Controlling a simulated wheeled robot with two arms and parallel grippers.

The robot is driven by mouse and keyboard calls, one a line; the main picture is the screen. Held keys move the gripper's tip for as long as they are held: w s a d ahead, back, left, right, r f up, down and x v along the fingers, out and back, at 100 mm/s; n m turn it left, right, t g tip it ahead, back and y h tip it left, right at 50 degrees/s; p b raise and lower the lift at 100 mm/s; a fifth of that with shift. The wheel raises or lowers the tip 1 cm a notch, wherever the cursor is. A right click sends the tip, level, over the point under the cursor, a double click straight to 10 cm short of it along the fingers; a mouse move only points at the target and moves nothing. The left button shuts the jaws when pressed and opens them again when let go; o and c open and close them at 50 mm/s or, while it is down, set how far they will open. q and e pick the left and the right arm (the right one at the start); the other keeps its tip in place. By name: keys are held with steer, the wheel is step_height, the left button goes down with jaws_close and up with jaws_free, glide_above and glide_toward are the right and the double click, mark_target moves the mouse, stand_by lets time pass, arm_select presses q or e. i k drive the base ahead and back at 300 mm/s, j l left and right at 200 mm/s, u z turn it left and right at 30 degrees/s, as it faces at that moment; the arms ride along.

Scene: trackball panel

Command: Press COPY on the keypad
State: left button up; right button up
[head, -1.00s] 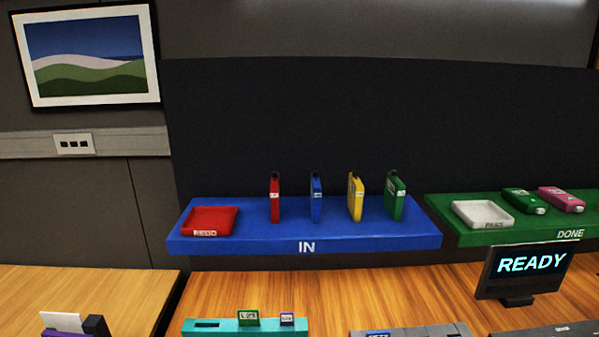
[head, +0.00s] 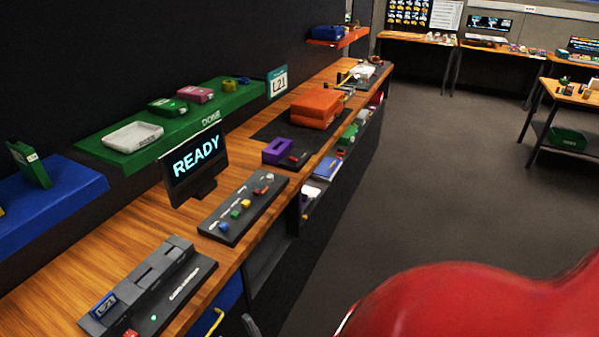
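A dark panel (head: 243,208) with a row of small coloured buttons lies on the wooden bench, right of the monitor. It has a blue button (head: 224,227), a green one (head: 235,213), a yellow one (head: 246,203) and reddish ones toward its far end. Its labels are too small to read, so I cannot tell which button is COPY, or whether this panel is the keypad. The monitor (head: 195,160) reads READY. Neither of my grippers is in view.
A grey slotted unit (head: 150,285) stands on the bench at lower left. A purple holder (head: 277,151) and orange case (head: 317,108) are farther along. Open floor (head: 430,170) lies to the right.

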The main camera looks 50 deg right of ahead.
mark_target(223, 226)
steer(key=z, duration=1.05)
